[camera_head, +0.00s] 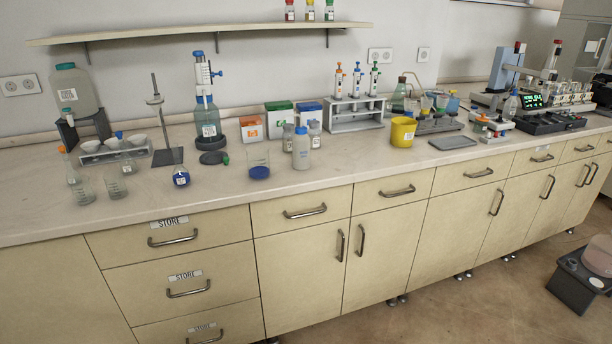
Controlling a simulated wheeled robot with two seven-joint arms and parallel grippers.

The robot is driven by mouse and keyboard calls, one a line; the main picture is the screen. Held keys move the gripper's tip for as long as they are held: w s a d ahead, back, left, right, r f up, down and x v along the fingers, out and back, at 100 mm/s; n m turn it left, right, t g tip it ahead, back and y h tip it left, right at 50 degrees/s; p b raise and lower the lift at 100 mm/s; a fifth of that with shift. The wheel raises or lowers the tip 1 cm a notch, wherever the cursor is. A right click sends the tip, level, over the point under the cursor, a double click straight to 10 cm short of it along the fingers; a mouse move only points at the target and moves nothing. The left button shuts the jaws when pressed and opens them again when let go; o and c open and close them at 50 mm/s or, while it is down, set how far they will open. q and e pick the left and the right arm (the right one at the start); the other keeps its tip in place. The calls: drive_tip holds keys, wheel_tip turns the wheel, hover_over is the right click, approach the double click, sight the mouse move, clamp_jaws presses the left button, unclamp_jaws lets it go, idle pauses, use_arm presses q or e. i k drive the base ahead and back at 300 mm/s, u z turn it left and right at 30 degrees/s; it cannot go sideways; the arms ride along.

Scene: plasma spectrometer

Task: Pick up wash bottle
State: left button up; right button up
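Neither of my grippers is in view. No bottle is plainly marked as the wash bottle, and I cannot tell which one it is. A small clear bottle with an orange pointed top (70,167) stands upright at the left of the counter. A pale plastic bottle with a blue cap (301,150) stands upright near the front edge, mid-left. A small bottle with a dark narrow top (510,104) stands at the right, among the instruments. Nothing touches these bottles from my side.
The long counter (345,172) has bare room along its front edge. Close around stand beakers (115,185), a blue-filled beaker (258,165), a round flask (181,177), a dispenser bottle (207,120), a yellow container (403,132) and a pipette rack (355,115). A shelf (200,33) hangs above.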

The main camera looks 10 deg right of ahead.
sight(301, 140)
drive_tip(key=u, duration=0.9)
drive_tip(key=i, duration=1)
drive_tip(key=z, duration=0.35)
